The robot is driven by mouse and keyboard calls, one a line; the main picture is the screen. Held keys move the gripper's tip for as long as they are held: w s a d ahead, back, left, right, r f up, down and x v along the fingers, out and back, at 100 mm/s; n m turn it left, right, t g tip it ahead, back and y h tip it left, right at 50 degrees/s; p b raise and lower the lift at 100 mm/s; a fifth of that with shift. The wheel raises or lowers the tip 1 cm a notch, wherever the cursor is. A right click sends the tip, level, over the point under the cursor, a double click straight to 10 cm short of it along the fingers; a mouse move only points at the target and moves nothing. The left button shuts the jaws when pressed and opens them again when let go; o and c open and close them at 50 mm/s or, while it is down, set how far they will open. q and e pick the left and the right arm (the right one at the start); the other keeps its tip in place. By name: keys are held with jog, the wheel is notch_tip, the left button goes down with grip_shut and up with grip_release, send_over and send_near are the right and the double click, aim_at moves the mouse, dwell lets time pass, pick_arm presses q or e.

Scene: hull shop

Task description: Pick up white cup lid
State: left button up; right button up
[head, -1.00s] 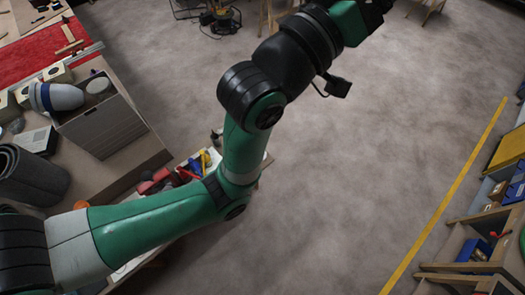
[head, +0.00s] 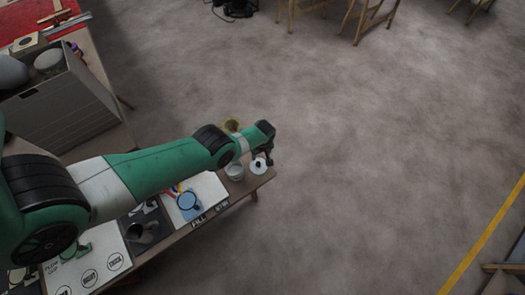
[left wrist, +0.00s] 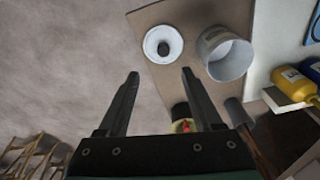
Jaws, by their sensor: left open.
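The white cup lid (head: 259,165), a round disc with a dark knob, lies at the far right end of the workbench. It also shows in the left wrist view (left wrist: 152,40), just beyond the fingertips. A white cup (head: 235,171) stands beside it, and its open top shows in the left wrist view (left wrist: 228,58). My left gripper (left wrist: 160,74) is open and empty, with its fingers pointing toward the lid. In the head view the left gripper (head: 265,158) is over the bench end, partly covering the lid. My right gripper is not in view.
A yellow-rimmed container (left wrist: 181,120) is close to the right finger. Printed sheets (head: 90,265) lie along the bench (head: 262,179). Open grey floor lies past the bench end.

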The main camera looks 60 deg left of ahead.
pick_arm(q)
jog(key=f, duration=0.2)
jog(key=b, duration=0.7)
send_over(258, 164)
jog(key=d, duration=0.1)
notch_tip(258, 164, down, 6)
jog(key=shift+w+r, duration=0.1)
jog(key=shift+r, duration=0.1)
jog(key=f+b, duration=0.2)
jog(key=a+f+b, duration=0.1)
jog(key=f+b, duration=0.2)
jog(key=shift+f+b, duration=0.15)
jog(key=shift+b, duration=0.2)
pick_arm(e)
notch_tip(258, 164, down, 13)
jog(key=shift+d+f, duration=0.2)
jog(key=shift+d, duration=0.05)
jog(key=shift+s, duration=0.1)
pick_arm(q)
grip_shut()
